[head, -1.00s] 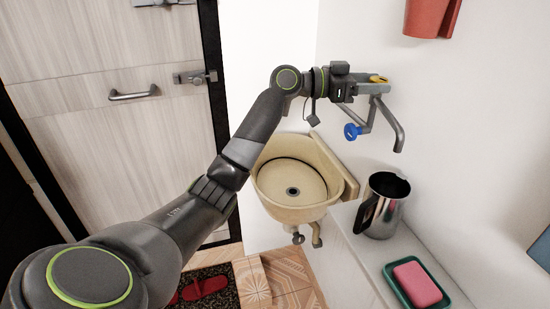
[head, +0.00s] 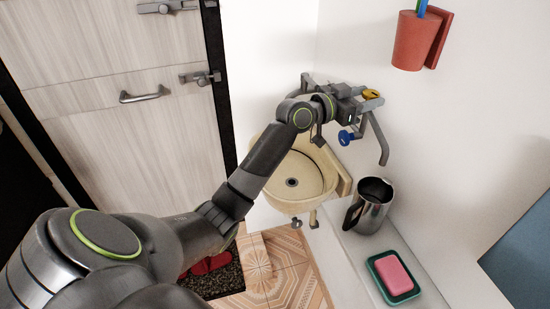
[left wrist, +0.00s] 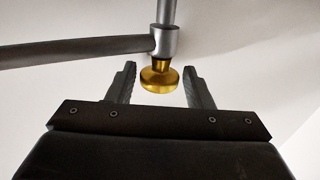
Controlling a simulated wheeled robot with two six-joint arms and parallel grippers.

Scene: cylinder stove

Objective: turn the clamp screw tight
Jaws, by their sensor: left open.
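The clamp screw is a gold knob (left wrist: 159,79) under a grey metal collar (left wrist: 165,41) on a rod in the left wrist view. It shows as a small yellow spot (head: 372,93) above the sink in the head view. My left gripper (left wrist: 159,70) is open, with one finger on each side of the knob and a gap visible on both sides. In the head view the left gripper (head: 371,101) reaches the fixture by the wall and partly hides it. My right gripper is not in view.
A grey bent spout (head: 380,140) and a blue knob (head: 346,138) sit close by my gripper. Below are a beige basin (head: 320,178), a metal jug (head: 372,208) and pink soap (head: 393,273) in a green dish. A red holder (head: 415,42) hangs on the wall.

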